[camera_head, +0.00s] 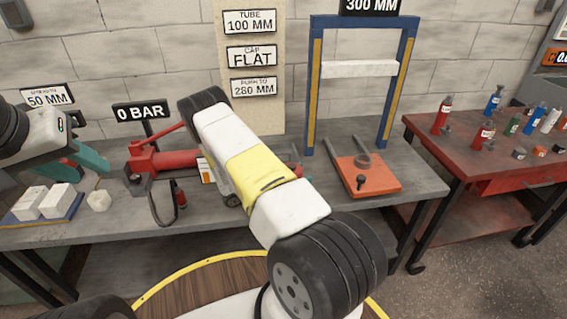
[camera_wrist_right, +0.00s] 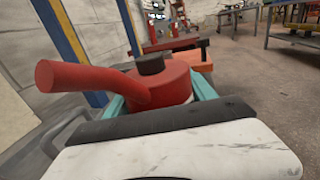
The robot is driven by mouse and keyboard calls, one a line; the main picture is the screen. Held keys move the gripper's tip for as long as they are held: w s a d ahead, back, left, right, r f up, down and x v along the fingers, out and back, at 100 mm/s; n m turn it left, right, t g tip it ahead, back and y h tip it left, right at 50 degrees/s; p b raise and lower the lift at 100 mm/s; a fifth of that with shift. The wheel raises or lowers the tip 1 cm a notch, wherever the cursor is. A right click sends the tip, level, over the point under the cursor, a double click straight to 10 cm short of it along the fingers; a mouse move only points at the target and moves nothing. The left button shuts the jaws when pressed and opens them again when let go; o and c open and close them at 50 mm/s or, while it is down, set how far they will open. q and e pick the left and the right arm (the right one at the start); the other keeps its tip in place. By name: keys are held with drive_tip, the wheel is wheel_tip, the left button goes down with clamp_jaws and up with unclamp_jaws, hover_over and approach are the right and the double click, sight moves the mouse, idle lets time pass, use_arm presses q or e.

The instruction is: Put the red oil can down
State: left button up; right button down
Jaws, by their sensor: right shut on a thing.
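The red oil can (camera_wrist_right: 168,80), with a black cap and a thick red spout pointing left, fills the middle of the right wrist view. My right gripper (camera_wrist_right: 160,94) is shut on it, with a teal finger on either side of the body. The can's underside is hidden, so I cannot tell whether it touches anything. In the head view my right arm's white and yellow links cover the gripper and most or all of the can. My left gripper (camera_head: 88,158) is at the left edge above the grey bench (camera_head: 420,185); its finger gap is unclear.
A red hydraulic pump (camera_head: 160,160) with a hose stands on the bench. A blue press frame (camera_head: 313,90) with an orange base plate (camera_head: 368,176) stands right of my arm. White blocks (camera_head: 45,203) lie left. A red table (camera_head: 425,128) at right holds several bottles.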

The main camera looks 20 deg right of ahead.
drive_tip(key=shift+w+d, duration=0.45)
drive_tip(key=shift+d, duration=0.05)
drive_tip(key=shift+w+d+f, duration=0.1)
drive_tip(key=shift+w+d, duration=0.25)
drive_tip(key=shift+d, duration=0.2)
wheel_tip(320, 180, down, 3)
drive_tip(key=shift+a+r, duration=0.1)
drive_tip(key=shift+a, duration=0.05)
drive_tip(key=shift+f, duration=0.35)
drive_tip(key=shift+c, duration=1.6)
unclamp_jaws()
drive_tip(key=shift+f, duration=0.15)
